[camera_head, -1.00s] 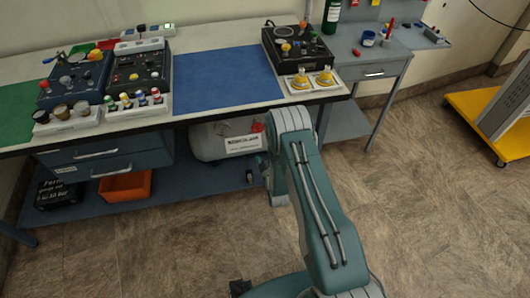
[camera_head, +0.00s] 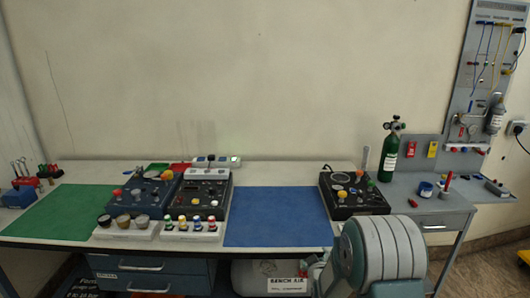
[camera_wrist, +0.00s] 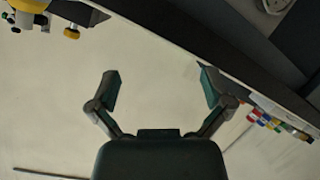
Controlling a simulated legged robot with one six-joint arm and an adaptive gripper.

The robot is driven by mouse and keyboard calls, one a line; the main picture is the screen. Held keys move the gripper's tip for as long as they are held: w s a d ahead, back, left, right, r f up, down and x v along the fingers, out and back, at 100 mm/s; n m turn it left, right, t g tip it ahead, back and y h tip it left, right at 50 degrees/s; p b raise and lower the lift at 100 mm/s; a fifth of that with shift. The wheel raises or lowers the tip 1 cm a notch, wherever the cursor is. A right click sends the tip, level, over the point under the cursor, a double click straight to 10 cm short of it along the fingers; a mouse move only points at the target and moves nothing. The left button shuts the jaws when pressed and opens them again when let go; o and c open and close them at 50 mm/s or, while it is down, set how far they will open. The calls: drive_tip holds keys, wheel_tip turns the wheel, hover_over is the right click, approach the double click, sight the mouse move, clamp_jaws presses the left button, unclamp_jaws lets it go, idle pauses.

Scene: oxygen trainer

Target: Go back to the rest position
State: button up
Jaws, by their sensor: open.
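My gripper (camera_wrist: 160,80) is open in the wrist view. Its two dark green fingers are spread wide with nothing between them. A pale surface fills the view behind them. In the head view, a rounded grey and teal link of my arm (camera_head: 382,250) rises at the bottom, right of centre, in front of the bench. My gripper cannot be made out clearly there.
The workbench carries a green mat (camera_head: 62,214), a blue mat (camera_head: 277,217) and several control boxes, including the right one (camera_head: 352,200). A green cylinder (camera_head: 390,155) stands on the side table. Yellow parts (camera_wrist: 35,15) show in the wrist view.

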drive_tip(key=s+r+m+g, duration=0.3)
drive_tip(key=s+r+g, duration=0.1)
drive_tip(key=s+r, duration=1.15)
drive_tip(key=s+r+m+g, duration=0.1)
drive_tip(key=s+r+g, duration=0.1)
drive_tip(key=s, duration=1)
drive_tip(key=s+r+m+g, duration=0.2)
drive_tip(key=s+r, duration=0.2)
drive_tip(key=s, duration=0.8)
drive_tip(key=shift+r+m+g, duration=0.3)
drive_tip(key=shift+r+g, duration=0.05)
drive_tip(key=shift+g, duration=0.05)
drive_tip(key=shift+a, duration=0.1)
